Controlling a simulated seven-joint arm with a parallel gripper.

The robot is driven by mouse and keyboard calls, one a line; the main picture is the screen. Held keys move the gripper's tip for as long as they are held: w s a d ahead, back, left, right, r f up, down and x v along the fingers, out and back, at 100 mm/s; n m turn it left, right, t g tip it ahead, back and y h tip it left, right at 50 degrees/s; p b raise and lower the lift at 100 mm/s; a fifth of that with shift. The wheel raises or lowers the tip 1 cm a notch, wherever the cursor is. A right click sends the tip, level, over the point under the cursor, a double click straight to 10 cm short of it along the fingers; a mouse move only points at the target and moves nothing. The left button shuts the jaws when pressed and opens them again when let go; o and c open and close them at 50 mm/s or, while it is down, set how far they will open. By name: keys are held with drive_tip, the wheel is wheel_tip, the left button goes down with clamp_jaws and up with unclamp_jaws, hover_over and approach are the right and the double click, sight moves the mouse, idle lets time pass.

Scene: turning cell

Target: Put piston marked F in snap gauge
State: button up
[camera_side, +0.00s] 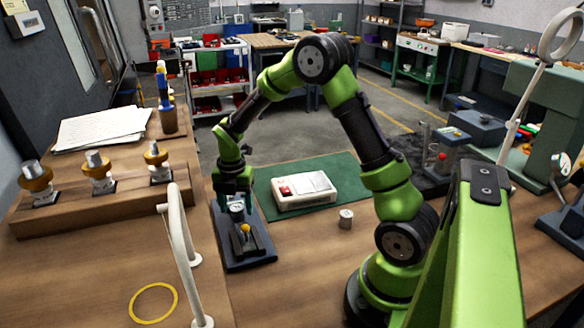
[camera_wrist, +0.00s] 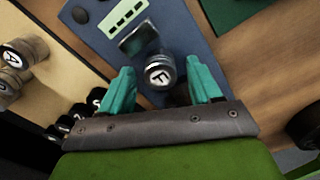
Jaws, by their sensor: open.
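The piston marked F (camera_wrist: 158,72) is a short grey cylinder with a white letter disc on its top. It stands upright on the dark blue base of the snap gauge (camera_wrist: 185,25), close against the gauge's grey block (camera_wrist: 137,38). Whether it is fully seated there I cannot tell. In the side view the snap gauge (camera_side: 250,258) lies on the bench below my gripper (camera_side: 236,196). In the wrist view the two teal fingers of my gripper (camera_wrist: 162,90) are spread on either side of the piston, with a gap at each side.
A wooden rack (camera_side: 100,212) with several brass-ringed parts stands at the left. A grey cylinder (camera_side: 346,219) stands on the bench at right. A white box (camera_side: 303,191) lies on a green mat (camera_side: 345,168). A yellow ring (camera_side: 153,303) and a white curved rail (camera_side: 180,245) are in front.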

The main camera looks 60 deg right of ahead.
sight(237, 207)
drive_tip(key=s+a+r+m+t, duration=0.1)
drive_tip(key=s+a+r+m, duration=0.15)
drive_tip(key=r, duration=0.55)
drive_tip(key=s+a+r+m+t, duration=0.1)
drive_tip(key=r+m, duration=0.2)
drive_tip(key=r, duration=0.5)
drive_tip(key=s+a+r+m+t+y, duration=0.1)
drive_tip(key=s+a+r+m+t, duration=0.1)
drive_tip(key=s+a+m, duration=0.2)
drive_tip(key=s+a+r+m+t+y, duration=0.1)
drive_tip(key=s+a+m, duration=0.4)
drive_tip(key=s+m, duration=0.5)
drive_tip(key=r+m+t, duration=0.1)
drive_tip(key=m+t, duration=0.1)
drive_tip(key=m, duration=0.4)
drive_tip(key=shift+s+a+r, duration=0.2)
drive_tip(key=shift+r, duration=0.05)
